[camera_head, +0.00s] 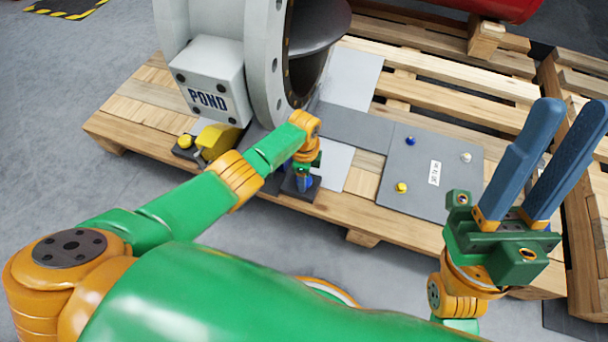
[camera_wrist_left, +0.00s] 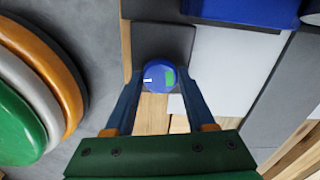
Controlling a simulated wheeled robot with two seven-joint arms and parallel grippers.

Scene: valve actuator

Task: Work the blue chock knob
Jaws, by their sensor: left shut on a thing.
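The blue chock knob (camera_wrist_left: 159,76) is round, with a white mark and a green patch on its top. It sits on a dark base plate (camera_head: 301,189) at the front edge of the pallet. My left gripper (camera_head: 304,178) points down over it, its fingers shut on the knob from both sides. In the left wrist view the gripper (camera_wrist_left: 160,78) shows the knob between its fingertips. In the head view my left arm and gripper hide most of the knob. My right gripper (camera_head: 568,118) is raised at the right, open and empty.
A blue block (camera_wrist_left: 262,10) lies near the knob. A yellow chock (camera_head: 217,141) with a yellow knob (camera_head: 185,141) stands to the left. The grey valve body (camera_head: 208,80) marked POND stands behind. A grey panel (camera_head: 420,160) with small blue, yellow and white knobs lies right on the pallet.

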